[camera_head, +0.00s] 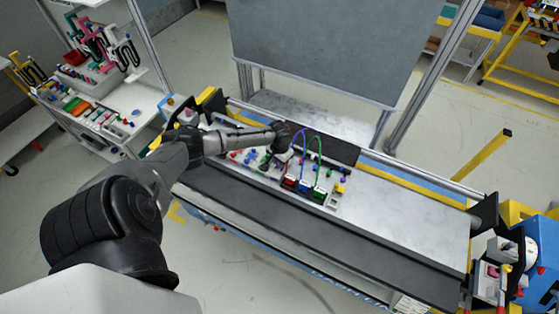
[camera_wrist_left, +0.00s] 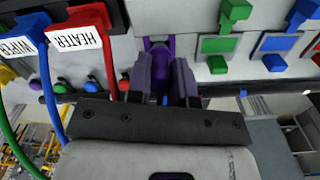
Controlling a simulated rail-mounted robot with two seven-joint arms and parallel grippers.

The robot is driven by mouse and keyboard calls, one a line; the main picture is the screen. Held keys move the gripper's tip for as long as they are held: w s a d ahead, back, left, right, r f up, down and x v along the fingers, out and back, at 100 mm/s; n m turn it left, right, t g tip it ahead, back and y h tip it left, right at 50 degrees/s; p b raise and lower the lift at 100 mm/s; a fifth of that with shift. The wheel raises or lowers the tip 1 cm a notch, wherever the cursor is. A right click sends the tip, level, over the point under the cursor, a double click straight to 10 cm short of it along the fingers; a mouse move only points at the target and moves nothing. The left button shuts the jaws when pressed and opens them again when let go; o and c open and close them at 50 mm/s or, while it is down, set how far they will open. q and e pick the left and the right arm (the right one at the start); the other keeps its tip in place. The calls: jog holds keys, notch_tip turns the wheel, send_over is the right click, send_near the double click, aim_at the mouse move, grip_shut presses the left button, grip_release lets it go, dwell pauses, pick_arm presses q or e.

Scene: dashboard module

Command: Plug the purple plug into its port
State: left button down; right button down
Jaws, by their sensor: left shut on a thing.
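The purple plug (camera_wrist_left: 161,62) is between the two fingers of my left gripper (camera_wrist_left: 164,80) in the left wrist view. The gripper is shut on it. The plug's far end is close to the grey panel face (camera_wrist_left: 130,52), where more purple shows around it. I cannot tell whether the plug is inside a port or only in front of it. In the head view my left gripper (camera_head: 284,136) is over the module on the bench, and the plug is too small to make out. My right gripper is in neither view.
Beside the purple plug are a red plug labelled HEATER (camera_wrist_left: 82,28) and a blue plug labelled WIPER (camera_wrist_left: 25,32), with cables hanging close by. Green (camera_wrist_left: 216,44) and blue (camera_wrist_left: 276,42) parts are on the other side. The bench's right part (camera_head: 400,215) is clear.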

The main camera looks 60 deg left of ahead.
pick_arm(q)
jog(key=shift+f, duration=0.35)
jog(key=c, duration=0.9)
grip_release()
jog(key=shift+c, duration=0.2)
notch_tip(320, 180, up, 14)
jog(key=b, duration=0.2)
jog(key=shift+f, duration=0.1)
jog(key=shift+c, duration=0.2)
